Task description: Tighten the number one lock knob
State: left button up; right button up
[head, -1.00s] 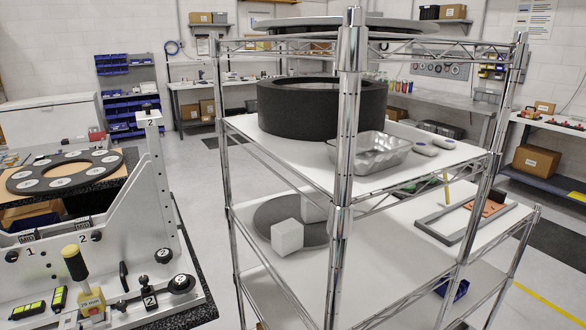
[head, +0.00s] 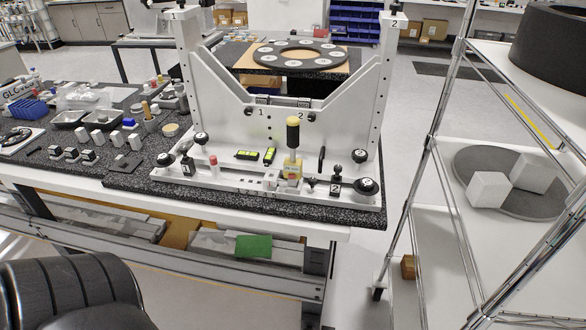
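The white mirror fixture (head: 280,146) stands on a dark speckled table in the middle of the head view. Black round knobs sit at its left end (head: 165,159) and (head: 201,138), and at its right end (head: 360,155) and (head: 367,186). A small black tagged part (head: 187,167) stands by the left knobs; its number is too small to read. A "1" (head: 261,112) and a "2" are marked on the middle plate, and another "2" is on the right post (head: 394,22). How tight any knob is cannot be seen. Neither of my grippers shows.
A wire shelf rack (head: 433,150) with white blocks (head: 487,189) stands at the right. A yellow-and-black-handled tool (head: 292,150) stands on the fixture's base. Small parts and trays (head: 68,119) crowd the table's left. A black ribbed, padded shape (head: 70,290) fills the lower left corner.

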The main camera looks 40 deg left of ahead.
aim_at(164, 159)
jog(key=u, duration=1.45)
